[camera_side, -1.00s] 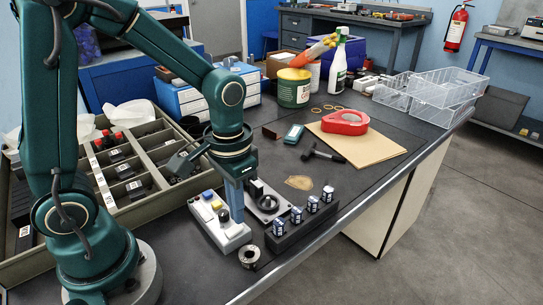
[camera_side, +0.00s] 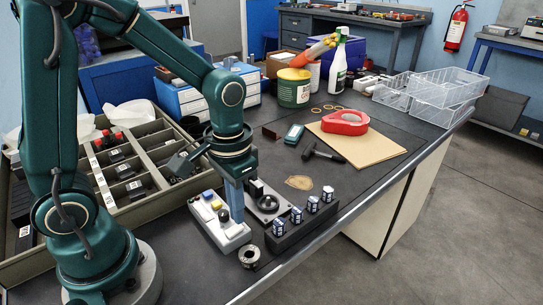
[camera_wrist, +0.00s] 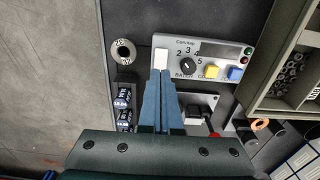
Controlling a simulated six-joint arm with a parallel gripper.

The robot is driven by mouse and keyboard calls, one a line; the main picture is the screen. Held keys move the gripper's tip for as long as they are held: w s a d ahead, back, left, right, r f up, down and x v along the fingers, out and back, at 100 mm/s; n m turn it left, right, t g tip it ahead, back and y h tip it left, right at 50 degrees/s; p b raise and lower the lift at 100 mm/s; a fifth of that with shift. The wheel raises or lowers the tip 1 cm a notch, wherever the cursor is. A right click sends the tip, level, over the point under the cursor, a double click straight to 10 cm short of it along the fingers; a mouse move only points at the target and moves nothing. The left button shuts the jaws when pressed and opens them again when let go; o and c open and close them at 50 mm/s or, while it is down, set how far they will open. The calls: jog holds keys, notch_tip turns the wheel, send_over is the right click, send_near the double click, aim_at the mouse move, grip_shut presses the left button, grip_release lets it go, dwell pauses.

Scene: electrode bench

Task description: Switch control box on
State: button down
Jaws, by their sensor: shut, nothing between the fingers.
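The control box (camera_side: 232,236) is a light grey panel on the dark bench, in front of my arm. In the wrist view the box (camera_wrist: 222,48) shows a white switch (camera_wrist: 161,56) at its left end, a black numbered knob (camera_wrist: 187,66), a yellow button (camera_wrist: 211,72) and a blue button (camera_wrist: 235,73). My gripper (camera_wrist: 161,73) is shut and empty. It points down at the white switch, with its fingertips at the switch's edge. Contact cannot be told. The switch's position is unclear.
A black rack (camera_side: 287,240) with several small labelled vials stands right of the box. A metal ring (camera_side: 249,256) lies in front. A compartment tray (camera_side: 140,165) stands left. A hammer (camera_side: 322,154) lies farther back.

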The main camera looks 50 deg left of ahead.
jog(key=shift+f, duration=0.9)
dwell(0.3)
jog(key=shift+r, duration=3.55)
jog(key=s+r+t, duration=0.4)
jog(key=s+t, duration=0.1)
jog(key=s, duration=0.1)
jog(key=shift+r+t, duration=0.3)
jog(key=shift+r, duration=0.05)
